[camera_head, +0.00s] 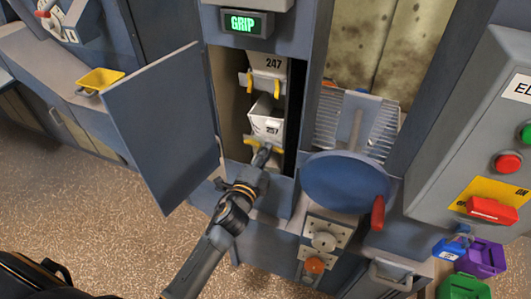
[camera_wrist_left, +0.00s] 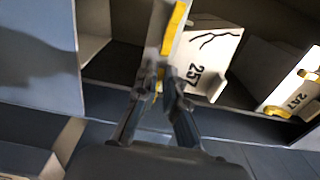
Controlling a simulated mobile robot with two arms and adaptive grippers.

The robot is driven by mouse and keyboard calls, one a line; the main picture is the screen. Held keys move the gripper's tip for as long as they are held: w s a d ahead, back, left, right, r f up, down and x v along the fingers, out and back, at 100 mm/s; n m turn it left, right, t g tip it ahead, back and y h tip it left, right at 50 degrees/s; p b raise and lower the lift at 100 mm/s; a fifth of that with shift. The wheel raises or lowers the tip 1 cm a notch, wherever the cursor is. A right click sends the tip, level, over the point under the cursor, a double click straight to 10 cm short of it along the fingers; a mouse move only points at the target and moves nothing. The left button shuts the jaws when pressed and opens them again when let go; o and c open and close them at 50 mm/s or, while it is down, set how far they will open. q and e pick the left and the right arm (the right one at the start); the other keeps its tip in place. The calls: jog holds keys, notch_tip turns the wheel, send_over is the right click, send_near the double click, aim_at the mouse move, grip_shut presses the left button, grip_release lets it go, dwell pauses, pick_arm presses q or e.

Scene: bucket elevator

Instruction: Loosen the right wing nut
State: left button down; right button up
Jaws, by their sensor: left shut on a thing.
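The cracked white bucket marked 257 (camera_head: 268,122) sits low inside the open cabinet; it also shows in the left wrist view (camera_wrist_left: 208,62). It has yellow wing nuts at its lower left and right. My left gripper (camera_head: 264,152) reaches into the cabinet in front of this bucket. In the left wrist view its fingers (camera_wrist_left: 158,86) are shut on the right wing nut (camera_wrist_left: 160,78), with yellow showing between the tips. The left wing nut (camera_wrist_left: 175,28) is clear above them there. The fingers partly hide the right nut. My right gripper is in neither view.
A second bucket marked 247 (camera_head: 267,75) hangs above. The open blue-grey door (camera_head: 160,125) stands left of my arm. A blue disc with a red handle (camera_head: 345,182) is on the right. A display (camera_head: 246,24) reads GRIP.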

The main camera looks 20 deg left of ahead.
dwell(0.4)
pick_arm(q)
jog(key=c, duration=1.4)
grip_release()
jog(key=shift+c, duration=0.2)
jog(key=s, duration=1.2)
jog(key=shift+a, duration=0.2)
jog(key=shift+f, duration=0.1)
